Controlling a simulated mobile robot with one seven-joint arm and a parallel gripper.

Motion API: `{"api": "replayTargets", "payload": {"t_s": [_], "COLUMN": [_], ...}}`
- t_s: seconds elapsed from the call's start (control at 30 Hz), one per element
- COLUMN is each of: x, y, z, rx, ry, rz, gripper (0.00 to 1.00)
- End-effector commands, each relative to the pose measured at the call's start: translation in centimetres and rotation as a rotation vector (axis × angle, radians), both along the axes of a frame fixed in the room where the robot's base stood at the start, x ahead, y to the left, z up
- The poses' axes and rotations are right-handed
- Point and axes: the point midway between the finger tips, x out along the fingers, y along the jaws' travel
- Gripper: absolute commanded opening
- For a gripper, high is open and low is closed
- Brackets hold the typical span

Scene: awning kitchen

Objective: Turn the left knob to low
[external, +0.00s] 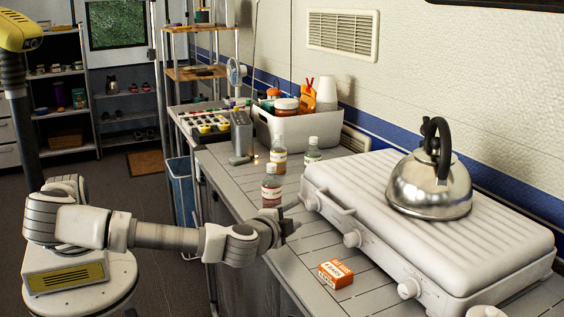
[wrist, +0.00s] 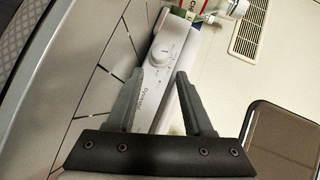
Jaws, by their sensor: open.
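The white stove (external: 335,207) stands on the counter, with round white knobs along its front panel. The left knob (external: 311,203) is at the panel's far end. The middle knob (external: 352,239) and right knob (external: 408,289) are nearer the camera. My gripper (external: 295,216) is just in front of the left end of the panel. In the wrist view, my gripper (wrist: 160,72) has its fingers spread and empty. A stove knob (wrist: 160,54), apparently the left one, shows beyond the gap between the fingertips, not held. Its exact setting is too small to read.
A metal kettle (external: 430,185) sits on the stove. An orange box (external: 336,273) lies on the counter in front. Several bottles, including a red-brown one (external: 271,190), stand left of the stove near my gripper. A white bin (external: 310,128) of items is behind them.

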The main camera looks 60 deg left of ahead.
Motion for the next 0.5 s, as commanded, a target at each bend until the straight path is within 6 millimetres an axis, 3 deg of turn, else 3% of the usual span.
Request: {"api": "replayTargets", "payload": {"t_s": [0.2, 0.5], "x": [3.6, 6.3], "y": [2.9, 4.9], "z": [-1.3, -1.9], "rx": [0.000, -0.001], "ry": [0.000, 0.000], "rz": [0.004, 0.001], "gripper": [0.52, 0.52]}}
